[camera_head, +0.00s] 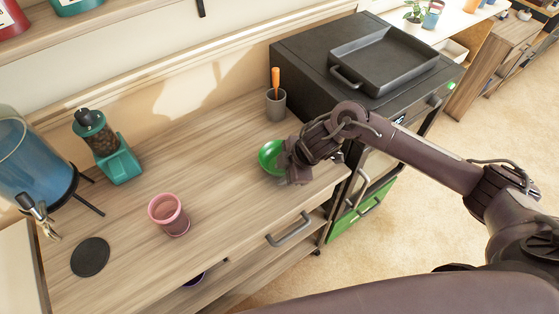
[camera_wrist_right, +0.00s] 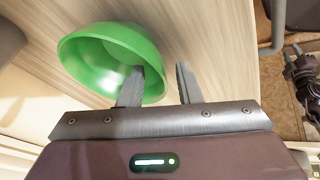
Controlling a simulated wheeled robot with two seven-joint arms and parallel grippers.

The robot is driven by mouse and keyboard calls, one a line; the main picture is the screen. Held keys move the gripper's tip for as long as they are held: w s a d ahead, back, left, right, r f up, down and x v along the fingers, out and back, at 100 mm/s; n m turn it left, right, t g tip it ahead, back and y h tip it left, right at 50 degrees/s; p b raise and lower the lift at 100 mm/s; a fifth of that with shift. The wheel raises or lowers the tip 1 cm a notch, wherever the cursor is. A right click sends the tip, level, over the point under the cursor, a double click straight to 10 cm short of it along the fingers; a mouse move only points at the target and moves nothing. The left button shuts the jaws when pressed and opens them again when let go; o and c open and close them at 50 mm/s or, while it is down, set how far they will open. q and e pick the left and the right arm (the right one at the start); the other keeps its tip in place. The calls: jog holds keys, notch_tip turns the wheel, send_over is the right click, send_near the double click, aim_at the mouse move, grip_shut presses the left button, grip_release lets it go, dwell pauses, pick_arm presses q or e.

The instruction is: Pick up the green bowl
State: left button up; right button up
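The green bowl (camera_head: 269,155) sits on the wooden counter near its right end, partly hidden behind my right gripper (camera_head: 286,166). In the right wrist view the bowl (camera_wrist_right: 95,62) shows its open inside. My right gripper (camera_wrist_right: 160,70) is open there, its two fingers apart. The left finger in that view reaches over the bowl's inside, and the other finger is outside the bowl. The bowl's right rim lies between the fingers, with a gap visible.
A grey cup with an orange-handled utensil (camera_head: 276,104) stands behind the bowl. A black oven with a tray (camera_head: 384,60) is to the right. A pink cup (camera_head: 168,214), a black coaster (camera_head: 90,257), a grinder (camera_head: 108,150) and a blue dispenser (camera_head: 35,160) stand left.

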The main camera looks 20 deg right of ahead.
grip_shut()
jog(key=shift+r, duration=0.1)
dwell(0.4)
